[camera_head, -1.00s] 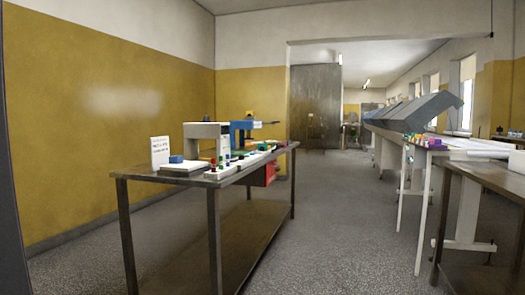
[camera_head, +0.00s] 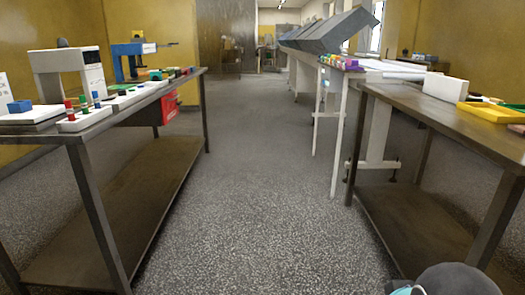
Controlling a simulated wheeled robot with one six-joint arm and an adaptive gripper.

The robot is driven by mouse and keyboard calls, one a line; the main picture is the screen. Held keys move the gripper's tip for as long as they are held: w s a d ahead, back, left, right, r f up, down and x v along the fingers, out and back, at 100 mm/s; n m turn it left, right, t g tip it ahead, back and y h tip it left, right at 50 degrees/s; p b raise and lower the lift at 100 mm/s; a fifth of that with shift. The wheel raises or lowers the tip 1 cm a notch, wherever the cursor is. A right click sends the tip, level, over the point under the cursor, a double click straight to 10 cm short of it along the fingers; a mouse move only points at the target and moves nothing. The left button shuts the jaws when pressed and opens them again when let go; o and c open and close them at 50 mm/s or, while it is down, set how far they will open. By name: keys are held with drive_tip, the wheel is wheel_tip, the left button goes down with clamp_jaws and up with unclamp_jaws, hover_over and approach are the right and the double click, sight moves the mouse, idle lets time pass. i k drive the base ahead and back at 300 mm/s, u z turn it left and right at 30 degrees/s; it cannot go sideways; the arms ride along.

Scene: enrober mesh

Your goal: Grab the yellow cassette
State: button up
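A shallow yellow tray-like piece (camera_head: 490,112), which looks like the yellow cassette, lies on the right table (camera_head: 445,117) near the right edge of the picture. Small dark and pale items show behind and beside it. A white block (camera_head: 446,87) stands just to its left, and a green piece (camera_head: 516,107) is cut by the picture edge. A grey, rounded part of my arm with a teal patch shows at the bottom right. My gripper itself is not in view, so I cannot tell how it stands relative to the yellow piece.
The left table (camera_head: 75,128) holds white and blue machines (camera_head: 68,72), small coloured pieces and a red box (camera_head: 182,128) under its far end. A speckled floor aisle (camera_head: 255,190) is clear between the tables. A white-legged table (camera_head: 333,130) stands farther back on the right.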

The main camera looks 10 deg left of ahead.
sight(136, 34)
drive_tip(key=i, duration=1.85)
drive_tip(key=u, duration=0.9)
drive_tip(key=i, duration=2)
drive_tip(key=u, duration=0.8)
